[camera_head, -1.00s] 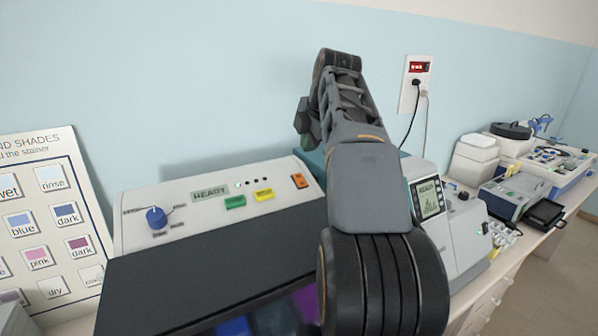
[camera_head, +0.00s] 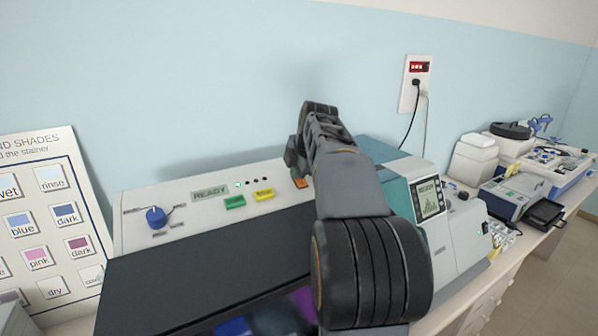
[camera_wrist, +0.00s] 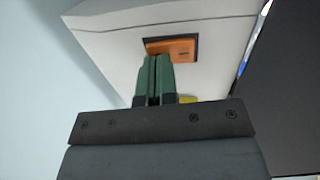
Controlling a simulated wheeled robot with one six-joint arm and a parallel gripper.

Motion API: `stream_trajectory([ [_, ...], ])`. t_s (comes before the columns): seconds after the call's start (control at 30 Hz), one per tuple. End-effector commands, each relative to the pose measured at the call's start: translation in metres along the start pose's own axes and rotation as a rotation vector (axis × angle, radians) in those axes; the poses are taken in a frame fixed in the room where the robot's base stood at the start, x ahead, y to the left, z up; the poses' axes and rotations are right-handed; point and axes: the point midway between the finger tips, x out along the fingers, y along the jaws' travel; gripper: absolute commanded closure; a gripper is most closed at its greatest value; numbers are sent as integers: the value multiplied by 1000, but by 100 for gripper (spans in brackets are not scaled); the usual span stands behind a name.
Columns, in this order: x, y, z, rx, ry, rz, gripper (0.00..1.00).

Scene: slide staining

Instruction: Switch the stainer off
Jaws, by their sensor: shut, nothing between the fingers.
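The stainer (camera_head: 137,210) is the pale machine with a dark lid. Its display reads READY and a small green light beside it is lit. A blue knob (camera_head: 156,217), a green button (camera_head: 235,202) and a yellow button (camera_head: 264,194) sit on its sloped panel. The orange rocker switch (camera_head: 300,183) is at the panel's right end, partly hidden by my arm; it shows large in the wrist view (camera_wrist: 181,48). My gripper (camera_wrist: 158,58) is shut and empty, its green fingertips overlapping the lower left of the switch. I cannot tell whether they touch it.
A teal and white instrument (camera_head: 432,218) with a small screen stands close right of the stainer. A shade chart (camera_head: 45,205) leans at the left. A wall outlet (camera_head: 414,84) with a red-lit switch and plugged cord is behind. More lab devices (camera_head: 515,190) stand far right.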

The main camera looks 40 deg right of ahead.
Motion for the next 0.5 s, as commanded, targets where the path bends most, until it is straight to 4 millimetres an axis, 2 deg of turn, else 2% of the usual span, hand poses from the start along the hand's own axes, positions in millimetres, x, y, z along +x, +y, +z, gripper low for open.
stream_trajectory([
  [0.2, 0, 0, 0, 0, 0, -1, 100],
  [0.33, 9, -3, 1, 2, 0, -3, 100],
  [0.5, 6, -2, 2, 3, -1, -5, 100],
])
